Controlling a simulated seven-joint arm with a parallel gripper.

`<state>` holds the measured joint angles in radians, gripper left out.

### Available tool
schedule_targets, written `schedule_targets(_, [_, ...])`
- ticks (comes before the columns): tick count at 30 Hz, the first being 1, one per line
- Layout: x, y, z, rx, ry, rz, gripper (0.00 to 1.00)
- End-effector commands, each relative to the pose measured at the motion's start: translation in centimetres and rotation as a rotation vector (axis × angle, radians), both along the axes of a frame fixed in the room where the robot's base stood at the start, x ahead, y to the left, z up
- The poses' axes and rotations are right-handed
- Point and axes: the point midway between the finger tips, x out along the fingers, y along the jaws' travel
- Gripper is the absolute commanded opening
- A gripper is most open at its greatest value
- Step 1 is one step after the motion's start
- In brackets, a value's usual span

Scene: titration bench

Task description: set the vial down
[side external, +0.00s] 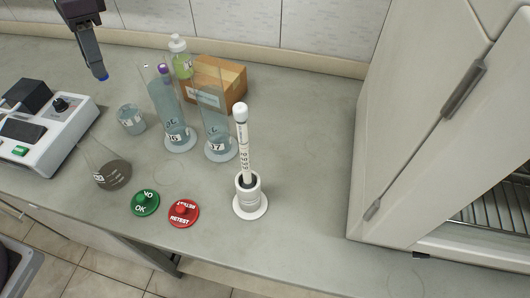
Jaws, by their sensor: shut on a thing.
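My gripper (100,72) is at the upper left, above the bench, pointing down. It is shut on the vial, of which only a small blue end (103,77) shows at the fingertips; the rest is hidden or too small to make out. The held thing is apart from the bench top (310,150). Below and to its right is a small glass beaker (130,119) with pale liquid.
Tall glass cylinders (165,108) (212,100) stand right of my gripper, before a cardboard box (220,82) and a green bottle (181,58). A white instrument (50,140), a flask (111,172), green and red buttons (145,201) (184,212) and a probe in a holder (249,198) are nearer.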

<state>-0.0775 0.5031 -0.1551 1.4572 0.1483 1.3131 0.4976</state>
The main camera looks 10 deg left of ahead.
Motion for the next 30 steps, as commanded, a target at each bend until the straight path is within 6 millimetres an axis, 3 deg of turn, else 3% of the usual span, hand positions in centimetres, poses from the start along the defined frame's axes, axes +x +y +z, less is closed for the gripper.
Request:
schedule_targets(5, [0.3, 1.3, -0.1, 0.005, 0.005, 0.145, 0.00])
schedule_targets(14, [-1.3, -1.9, -0.7, 0.008, 0.004, -0.019, 0.00])
schedule_targets(23, [-4.1, -7.7, -1.0, 0.008, 0.002, -0.390, 0.00])
schedule_targets(30, [-6.0, -14.2, -0.2, 0.009, 0.001, -0.765, 0.00])
